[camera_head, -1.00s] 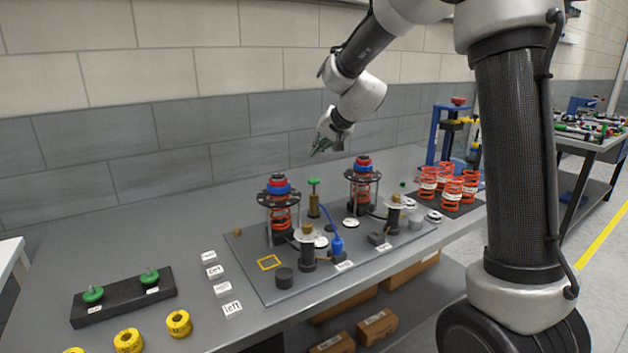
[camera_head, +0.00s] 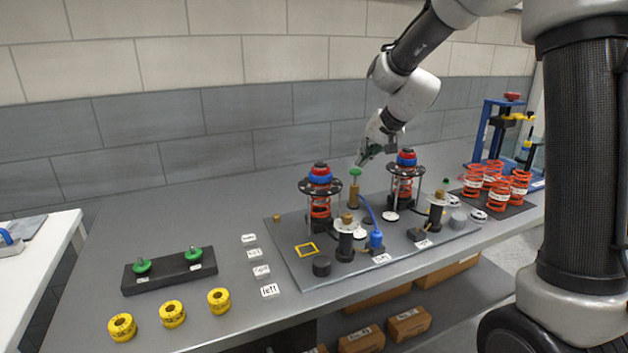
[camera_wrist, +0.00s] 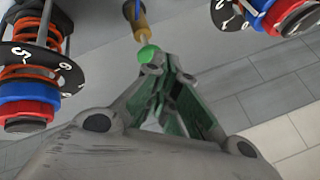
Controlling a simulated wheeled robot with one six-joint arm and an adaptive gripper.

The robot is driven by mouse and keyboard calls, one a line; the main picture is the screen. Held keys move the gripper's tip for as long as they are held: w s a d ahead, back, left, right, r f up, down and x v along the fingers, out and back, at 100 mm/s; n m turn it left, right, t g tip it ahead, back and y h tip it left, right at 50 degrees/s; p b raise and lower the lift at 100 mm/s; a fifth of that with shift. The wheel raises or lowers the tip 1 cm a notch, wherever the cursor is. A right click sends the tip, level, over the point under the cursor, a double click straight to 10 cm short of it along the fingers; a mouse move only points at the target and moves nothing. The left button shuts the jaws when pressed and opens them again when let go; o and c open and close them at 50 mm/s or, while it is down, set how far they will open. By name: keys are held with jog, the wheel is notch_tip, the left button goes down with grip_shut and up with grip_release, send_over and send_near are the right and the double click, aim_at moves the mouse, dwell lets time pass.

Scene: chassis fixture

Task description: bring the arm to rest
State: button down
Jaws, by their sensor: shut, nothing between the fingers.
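My gripper (camera_head: 366,160) hangs above the fixture plate, in front of the grey wall and between the two strut units. Its fingers are together and hold nothing. In the wrist view the closed fingers (camera_wrist: 168,62) show close to a green knob (camera_wrist: 148,53); I cannot tell whether they touch it. The green knob (camera_head: 355,173) sits on a brass-coloured post on the plate. The left strut unit (camera_head: 320,195) and right strut unit (camera_head: 405,178) stand upright, each with an orange spring, black dial disc and blue-red top.
The fixture plate (camera_head: 290,262) carries posts, a blue bottle and small parts. Orange springs (camera_head: 510,185) and a blue press (camera_head: 490,130) stand at the right. A black holder (camera_head: 170,273), yellow rings (camera_head: 172,314) and label blocks (camera_head: 262,271) lie at the left. The table's back is clear.

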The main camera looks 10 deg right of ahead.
jog(key=s+d+r+n+h, duration=0.1)
jog(key=s+d, duration=0.3)
jog(key=s, duration=0.8)
jog(key=s+d+r+n+g+h, duration=0.1)
jog(key=s+d, duration=0.4)
jog(key=s, duration=0.7)
jog(key=s+d+r+n+g+h, duration=0.1)
jog(key=s+d, duration=0.4)
jog(key=s, duration=0.8)
jog(key=shift+d+r+h, duration=0.15)
jog(key=shift+r+h, duration=0.25)
jog(key=shift+r, duration=0.45)
